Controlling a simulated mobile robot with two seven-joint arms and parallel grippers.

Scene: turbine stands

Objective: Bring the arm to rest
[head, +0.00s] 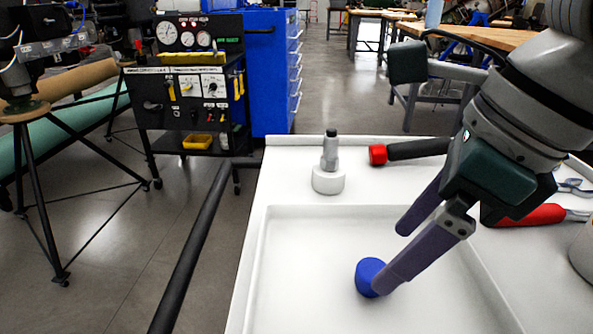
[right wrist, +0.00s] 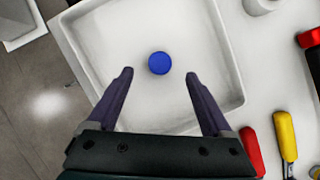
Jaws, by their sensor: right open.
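My right gripper (head: 389,255) is open and comes in from the right over the white tray table (head: 282,250). Its two purple fingers point down toward a blue round cap (head: 368,277) in the tray. In the right wrist view the blue cap (right wrist: 159,63) lies ahead of and between the two spread fingertips (right wrist: 159,74), with clear space on both sides. Nothing is held between the fingers. In the head view one finger partly covers the cap. My left gripper is not in view.
A grey fitting (head: 330,150) stands on a white round base (head: 328,180) behind the tray. A red-ended black cylinder (head: 418,148) and red-handled pliers (head: 535,215) lie on the table. A black tool cart (head: 190,90) and blue cabinet (head: 270,80) stand behind, left.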

